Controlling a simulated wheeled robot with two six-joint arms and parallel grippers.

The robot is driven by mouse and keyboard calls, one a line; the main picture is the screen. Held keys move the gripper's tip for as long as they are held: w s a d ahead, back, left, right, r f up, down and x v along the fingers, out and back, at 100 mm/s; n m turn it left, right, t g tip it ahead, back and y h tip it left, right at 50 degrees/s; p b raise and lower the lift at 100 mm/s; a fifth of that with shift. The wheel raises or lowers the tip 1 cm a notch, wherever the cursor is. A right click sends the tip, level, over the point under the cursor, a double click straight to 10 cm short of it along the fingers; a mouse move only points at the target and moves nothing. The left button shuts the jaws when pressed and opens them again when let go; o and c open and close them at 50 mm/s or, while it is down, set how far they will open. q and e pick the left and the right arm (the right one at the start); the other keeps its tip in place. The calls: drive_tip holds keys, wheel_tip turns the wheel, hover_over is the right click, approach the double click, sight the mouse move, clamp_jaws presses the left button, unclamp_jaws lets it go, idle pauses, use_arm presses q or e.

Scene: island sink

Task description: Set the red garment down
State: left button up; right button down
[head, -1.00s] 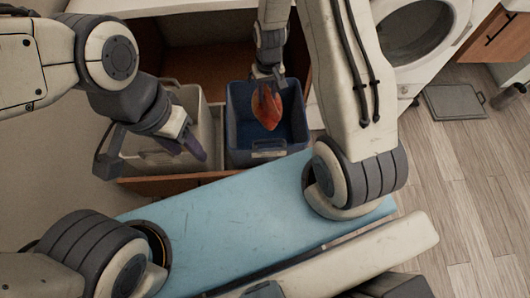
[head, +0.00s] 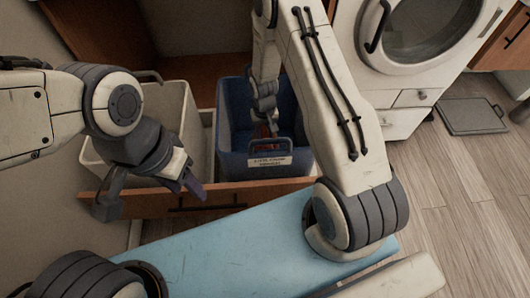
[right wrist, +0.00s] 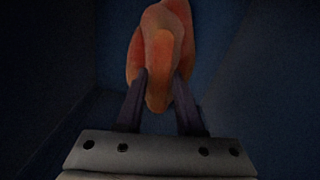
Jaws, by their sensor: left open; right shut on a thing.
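The red garment (right wrist: 158,50) hangs between the fingers of my right gripper (right wrist: 160,88), which is shut on it, in the right wrist view. Dark blue walls surround it there. In the head view only a small red part of the garment (head: 266,130) shows, inside the blue bin (head: 232,120); the rest is hidden by my arm and the bin's front. Whether the garment touches the bin's floor cannot be told. My left gripper (head: 150,198) is open and empty, in front of the white bin and over the drawer front.
The white bin (head: 105,155) stands left of the blue one. Both sit in a pulled-out wooden drawer (head: 160,203). A front-loading washer (head: 425,35) stands at the right, with a grey scale-like slab (head: 472,116) on the wood floor.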

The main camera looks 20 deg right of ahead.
drive_tip(key=shift+f+b, duration=0.85)
drive_tip(key=shift+f, duration=2.45)
drive_tip(key=shift+f, duration=0.1)
drive_tip(key=c, duration=0.5)
unclamp_jaws()
drive_tip(key=shift+c, duration=0.2)
